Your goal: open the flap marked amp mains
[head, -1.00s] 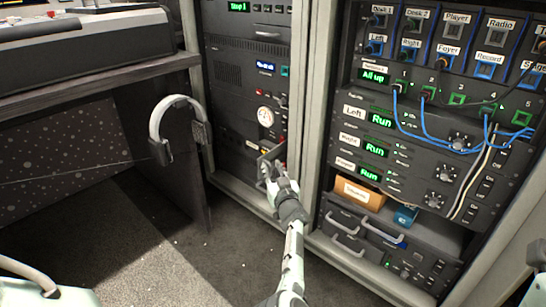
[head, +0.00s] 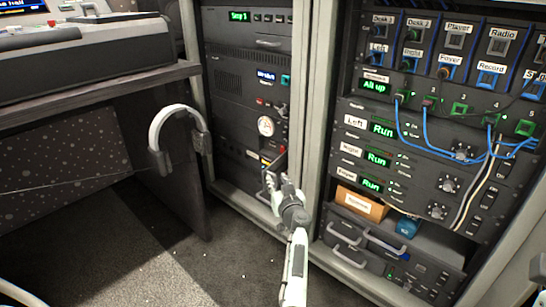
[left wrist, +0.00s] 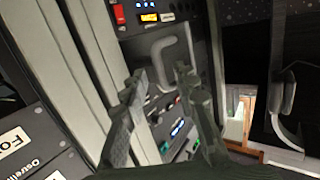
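The likely amp mains flap is a dark panel with a grey bar handle low in the left rack (head: 279,158); I cannot read its marking. In the left wrist view its grey looped handle (left wrist: 170,45) shows just beyond my fingertips, below a red switch and an amber-lit one. My left gripper (head: 272,178) is in front of the rack's lower part and partly hides the flap. My right gripper is not in view.
The grey rack post (head: 312,110) stands close to the right of my left arm. The right rack holds blue patch cables (head: 420,138), a cardboard box (head: 357,205) and drawer handles. Headphones (head: 156,135) hang on the desk's side at left. Carpet is clear below.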

